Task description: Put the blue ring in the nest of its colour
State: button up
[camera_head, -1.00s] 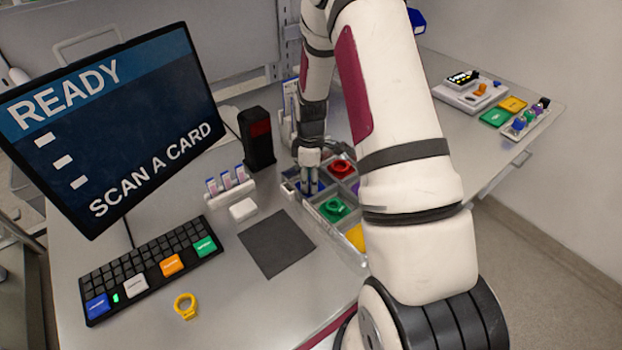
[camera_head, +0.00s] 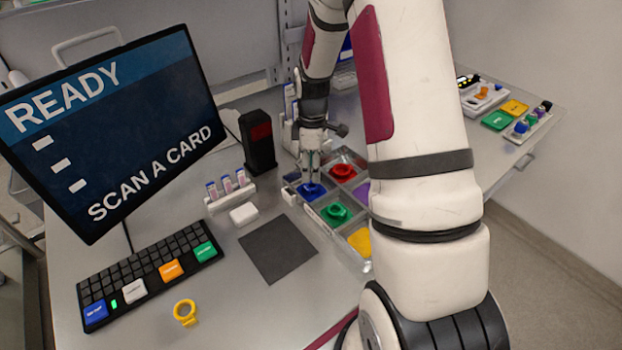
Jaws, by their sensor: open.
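The small gap between fingers and ring is hard to judge from this view. A red ring (camera_head: 342,171) sits in the red compartment and a green ring (camera_head: 336,212) in the green one. A yellow compartment (camera_head: 360,241) shows no ring in its visible part. A purple compartment (camera_head: 362,193) is partly hidden by my arm.
A yellow ring (camera_head: 185,312) lies on the table in front of the keyboard (camera_head: 150,273). A dark mat (camera_head: 278,248), a white block (camera_head: 243,213), a vial rack (camera_head: 230,194) and a black post (camera_head: 258,142) stand left of the tray. The monitor (camera_head: 115,130) fills the left.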

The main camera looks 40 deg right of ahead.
jog(key=s+a+r+m+t, duration=0.1)
jog(key=s+a+r, duration=0.15)
jog(key=r, duration=0.45)
jog(key=s+a+r+m+t, duration=0.1)
jog(key=s+a+r+m, duration=0.1)
jog(key=a+r, duration=0.35)
jog(key=s+a+r+m, duration=0.1)
jog(key=s+a+r, duration=0.1)
jog(key=r, duration=0.7)
jog(key=s+a+r+m+t, duration=0.1)
jog(key=s+a+r+m, duration=0.2)
jog(key=s, duration=0.4)
jog(key=s+a+r+m+t, duration=0.2)
jog(key=s+a, duration=0.3)
jog(key=s, duration=0.3)
jog(key=shift+r+m+t, duration=0.3)
jog(key=shift+r+m, duration=0.1)
jog(key=shift+r, duration=0.45)
jog(key=shift+s+a, duration=0.1)
